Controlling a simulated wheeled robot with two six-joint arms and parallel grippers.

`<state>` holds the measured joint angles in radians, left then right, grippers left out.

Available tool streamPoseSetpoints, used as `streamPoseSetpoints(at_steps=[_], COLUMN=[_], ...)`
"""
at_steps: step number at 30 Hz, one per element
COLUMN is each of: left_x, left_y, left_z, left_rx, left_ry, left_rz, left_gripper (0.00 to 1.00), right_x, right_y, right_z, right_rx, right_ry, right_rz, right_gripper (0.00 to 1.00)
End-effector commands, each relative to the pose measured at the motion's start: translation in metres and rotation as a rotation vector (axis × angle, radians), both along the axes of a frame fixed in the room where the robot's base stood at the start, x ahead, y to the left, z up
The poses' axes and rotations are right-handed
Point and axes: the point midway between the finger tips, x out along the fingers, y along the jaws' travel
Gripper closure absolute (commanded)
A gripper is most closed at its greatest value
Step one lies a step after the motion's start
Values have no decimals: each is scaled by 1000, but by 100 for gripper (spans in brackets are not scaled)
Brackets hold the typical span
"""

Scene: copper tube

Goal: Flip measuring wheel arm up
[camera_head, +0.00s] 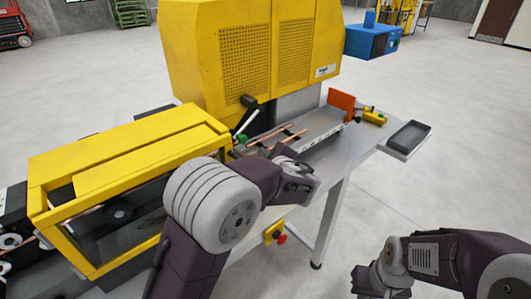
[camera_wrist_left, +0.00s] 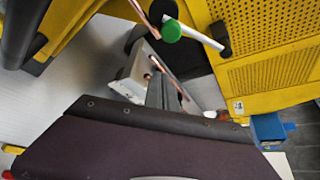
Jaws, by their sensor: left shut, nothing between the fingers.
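A lever arm with a black mount (camera_head: 249,102), a pale rod and a green tip (camera_head: 241,138) is on the front of the yellow machine; I take it for the measuring wheel arm. The rod slopes down to the left. In the left wrist view the green knob (camera_wrist_left: 171,31) ends the white rod (camera_wrist_left: 197,36). My left gripper (camera_head: 298,177) is shut and empty, in front of and to the right of the lever, apart from it. The wheel itself is not clear. My right gripper (camera_head: 366,281) is low at right, away from the machine; its fingers are not clear.
Copper tubes (camera_head: 290,137) lie by the metal outfeed (camera_head: 320,125). A yellow guard frame (camera_head: 125,160) stands left of the lever. An orange plate (camera_head: 341,104) and a grey tray (camera_head: 408,137) are at right.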

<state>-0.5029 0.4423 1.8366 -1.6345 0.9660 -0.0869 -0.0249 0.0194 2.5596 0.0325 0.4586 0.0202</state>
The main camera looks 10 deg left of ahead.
Motion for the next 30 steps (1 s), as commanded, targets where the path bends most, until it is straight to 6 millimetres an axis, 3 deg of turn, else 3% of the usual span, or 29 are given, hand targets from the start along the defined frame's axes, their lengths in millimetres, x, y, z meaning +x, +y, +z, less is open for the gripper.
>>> streamPoseSetpoints(at_steps=[7, 13, 30], left_x=[40, 24, 19], left_y=[28, 41, 46], left_z=[-11, 10, 15], left_rx=[1, -2, 5], left_ry=[0, -1, 7], left_rz=[3, 0, -1], left_gripper=[100, 100, 100], right_x=[0, 0, 0], right_y=[0, 0, 0], right_z=[17, 29, 35], right_rx=[0, 0, 0], right_ry=[0, 0, 0], right_rz=[0, 0, 0], right_gripper=[100, 100, 100])
